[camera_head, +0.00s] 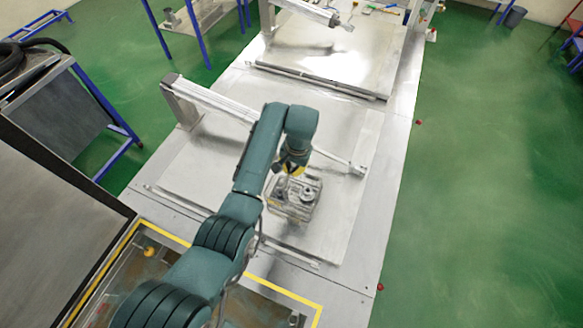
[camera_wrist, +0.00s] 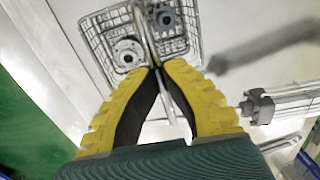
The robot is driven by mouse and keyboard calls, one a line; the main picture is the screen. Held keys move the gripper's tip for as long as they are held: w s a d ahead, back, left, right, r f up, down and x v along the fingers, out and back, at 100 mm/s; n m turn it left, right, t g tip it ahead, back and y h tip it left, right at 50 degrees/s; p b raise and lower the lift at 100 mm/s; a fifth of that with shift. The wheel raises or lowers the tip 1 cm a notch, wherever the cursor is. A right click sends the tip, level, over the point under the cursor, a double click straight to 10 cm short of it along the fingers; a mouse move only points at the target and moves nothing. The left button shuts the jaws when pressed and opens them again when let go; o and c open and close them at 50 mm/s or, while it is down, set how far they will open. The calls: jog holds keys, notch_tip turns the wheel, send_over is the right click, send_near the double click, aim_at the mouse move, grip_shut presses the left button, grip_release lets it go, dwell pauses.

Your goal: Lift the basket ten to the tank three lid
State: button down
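The basket (camera_head: 281,209) is a small wire basket holding round metal parts. In the head view it is over the right part of the near metal lid (camera_head: 220,165); I cannot tell whether it touches the lid. No number is readable on basket or lid. My gripper (camera_head: 293,172) is directly above the basket. In the wrist view the basket (camera_wrist: 90,22) is at the top, and the yellow fingers of my gripper (camera_wrist: 160,66) come together on its thin upright handle (camera_wrist: 143,30). The fingertips are closed around the handle.
A pneumatic cylinder (camera_head: 225,105) runs across the near lid behind my gripper; its rod end (camera_wrist: 258,106) shows close by in the wrist view. A second lid (camera_head: 315,45) with its cylinder (camera_head: 300,10) lies farther back.

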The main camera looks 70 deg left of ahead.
jog(key=shift+f, duration=0.15)
jog(key=c, duration=1.2)
grip_release()
jog(key=shift+c, duration=0.2)
jog(key=shift+o, duration=0.4)
jog(key=shift+f, duration=0.15)
notch_tip(320, 180, up, 24)
jog(key=w+p, duration=0.1)
jog(key=shift+d+p, duration=0.3)
jog(key=shift+d, duration=0.15)
jog(key=shift+w, duration=0.1)
